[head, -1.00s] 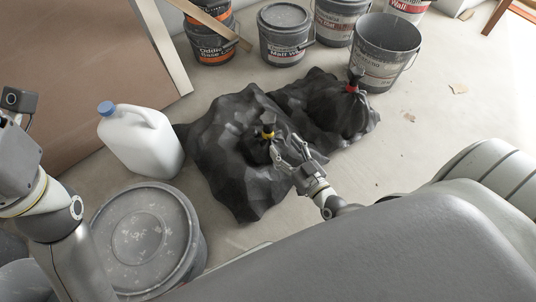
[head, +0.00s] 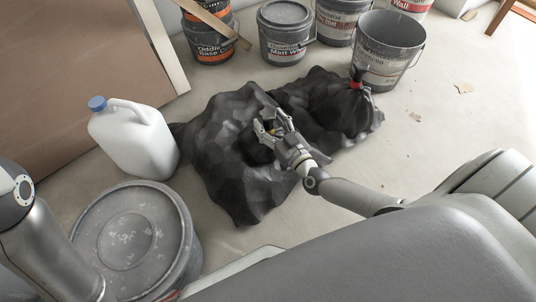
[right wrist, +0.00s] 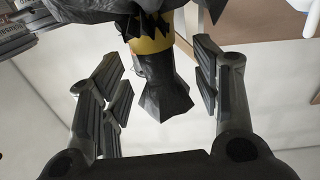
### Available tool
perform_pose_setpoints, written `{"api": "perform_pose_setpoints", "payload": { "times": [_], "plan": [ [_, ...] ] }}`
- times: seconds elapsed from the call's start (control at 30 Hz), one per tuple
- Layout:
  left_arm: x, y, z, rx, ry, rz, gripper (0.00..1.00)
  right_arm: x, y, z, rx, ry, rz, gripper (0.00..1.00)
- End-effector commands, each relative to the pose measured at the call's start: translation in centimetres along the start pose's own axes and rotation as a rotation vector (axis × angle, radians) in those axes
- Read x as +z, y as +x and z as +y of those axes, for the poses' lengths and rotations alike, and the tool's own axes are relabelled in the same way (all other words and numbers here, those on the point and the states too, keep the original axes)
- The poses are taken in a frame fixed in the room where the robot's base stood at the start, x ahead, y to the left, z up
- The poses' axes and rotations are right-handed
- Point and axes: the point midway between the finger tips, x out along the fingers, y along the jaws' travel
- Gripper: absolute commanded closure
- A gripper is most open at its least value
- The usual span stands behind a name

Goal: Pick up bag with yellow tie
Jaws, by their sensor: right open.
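The black bag with the yellow tie (head: 228,150) lies slumped on the floor in the middle of the head view. In the right wrist view its yellow tie (right wrist: 152,44) circles the neck, and the dark gathered top of the bag (right wrist: 166,92) stands between my fingers. My right gripper (head: 270,128) is open at this neck, with finger pads on both sides and gaps left and right; it also shows in the right wrist view (right wrist: 158,72). In the head view the gripper mostly hides the tie. My left gripper is out of view.
A second black bag with a red tie (head: 340,105) lies against the right side. A white jug (head: 138,140) and a lidded grey bucket (head: 125,235) stand left. Several paint buckets (head: 285,35) and an open bucket (head: 390,45) stand behind.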

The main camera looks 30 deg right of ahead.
Motion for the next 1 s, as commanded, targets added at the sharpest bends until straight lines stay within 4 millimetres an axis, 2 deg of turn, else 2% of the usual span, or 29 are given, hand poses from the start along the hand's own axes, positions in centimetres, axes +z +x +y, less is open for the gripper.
{"api": "perform_pose_setpoints", "payload": {
  "times": [0.13, 0.4, 0.83, 1.0],
  "plan": [
    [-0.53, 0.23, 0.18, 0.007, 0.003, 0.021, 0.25, 0.07, 1.28, -0.01, 0.001, 0.001, 0.002, 0.42],
    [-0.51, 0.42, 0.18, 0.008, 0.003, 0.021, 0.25, -0.08, 1.44, -0.01, 0.001, 0.001, 0.0, 0.42],
    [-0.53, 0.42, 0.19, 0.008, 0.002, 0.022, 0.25, -0.14, 1.44, -0.01, 0.001, 0.001, 0.002, 0.98],
    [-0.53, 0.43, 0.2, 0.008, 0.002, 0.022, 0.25, -0.32, 1.51, 0.02, 0.002, 0.001, 0.006, 1.0]
  ]
}}
